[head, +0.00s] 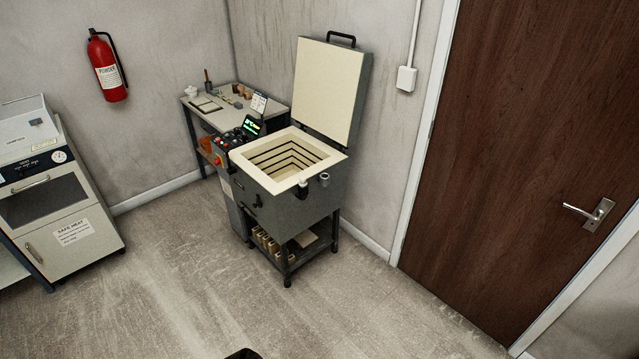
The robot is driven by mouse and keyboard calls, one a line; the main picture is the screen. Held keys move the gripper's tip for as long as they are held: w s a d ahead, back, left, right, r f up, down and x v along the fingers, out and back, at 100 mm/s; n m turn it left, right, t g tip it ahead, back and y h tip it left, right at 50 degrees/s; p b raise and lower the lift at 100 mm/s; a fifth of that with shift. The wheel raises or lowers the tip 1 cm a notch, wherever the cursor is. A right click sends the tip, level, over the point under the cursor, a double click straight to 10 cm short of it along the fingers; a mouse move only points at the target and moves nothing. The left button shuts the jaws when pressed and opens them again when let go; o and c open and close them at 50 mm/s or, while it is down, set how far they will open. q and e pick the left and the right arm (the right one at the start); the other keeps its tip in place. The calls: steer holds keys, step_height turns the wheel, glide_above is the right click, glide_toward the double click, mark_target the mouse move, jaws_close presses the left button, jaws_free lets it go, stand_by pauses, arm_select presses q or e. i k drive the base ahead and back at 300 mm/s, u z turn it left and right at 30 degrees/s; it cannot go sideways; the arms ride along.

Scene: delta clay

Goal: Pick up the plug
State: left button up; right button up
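A grey kiln (290,207) stands in the middle of the view with its lid (328,90) raised and its stepped, cream chamber open and empty. Two small parts show at its front right: a dark one (303,191) at the front rim and a grey, cylinder-like one (325,180) near the corner. Either could be the plug, but they are too small to tell. Small dark fittings (256,201) sit on the kiln's front face.
A worktable (222,110) with small tools stands behind the kiln at the left. A control box (228,140) adjoins the kiln. A shelf below holds several pale blocks (265,241). A white oven-like unit (60,215) stands left; a brown door (525,130) is right. The front floor is clear.

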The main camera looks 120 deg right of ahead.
mark_target(302, 182)
steer(key=z, duration=3.75)
